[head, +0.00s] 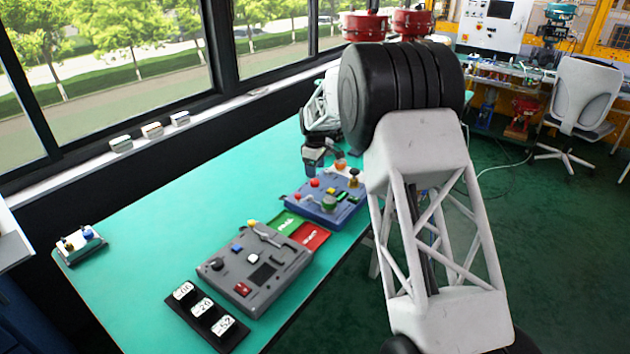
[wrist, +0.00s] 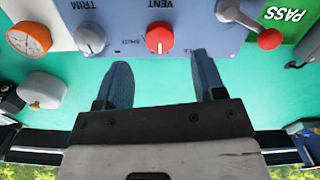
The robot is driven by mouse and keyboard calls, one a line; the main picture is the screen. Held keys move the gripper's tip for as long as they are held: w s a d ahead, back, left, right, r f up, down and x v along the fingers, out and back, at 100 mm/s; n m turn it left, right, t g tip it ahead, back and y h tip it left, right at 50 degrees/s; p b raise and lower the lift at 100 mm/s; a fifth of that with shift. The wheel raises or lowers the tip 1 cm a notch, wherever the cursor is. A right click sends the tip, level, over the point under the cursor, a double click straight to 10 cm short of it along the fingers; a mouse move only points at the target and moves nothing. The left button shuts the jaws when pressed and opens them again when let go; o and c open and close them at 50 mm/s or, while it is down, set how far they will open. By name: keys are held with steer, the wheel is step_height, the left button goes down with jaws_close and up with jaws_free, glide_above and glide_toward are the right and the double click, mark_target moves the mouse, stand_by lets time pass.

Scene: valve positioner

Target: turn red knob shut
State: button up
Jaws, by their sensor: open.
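The red knob (wrist: 160,37) is on the blue valve panel (wrist: 130,52), under upside-down lettering reading VENT. A pale line marks its face. In the head view a small red knob (head: 315,182) shows on the blue panel (head: 338,212) on the green table; I cannot tell if it is the same one. My gripper (wrist: 163,78) is open and empty. Its two fingers are spread to either side of the red knob's line, with their tips short of the knob. In the head view my gripper (head: 314,160) hangs just behind the panel.
The table's left part is mostly clear.

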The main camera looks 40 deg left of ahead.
mark_target(315, 181)
steer(key=shift+f, duration=2.75)
steer(key=c, duration=0.9)
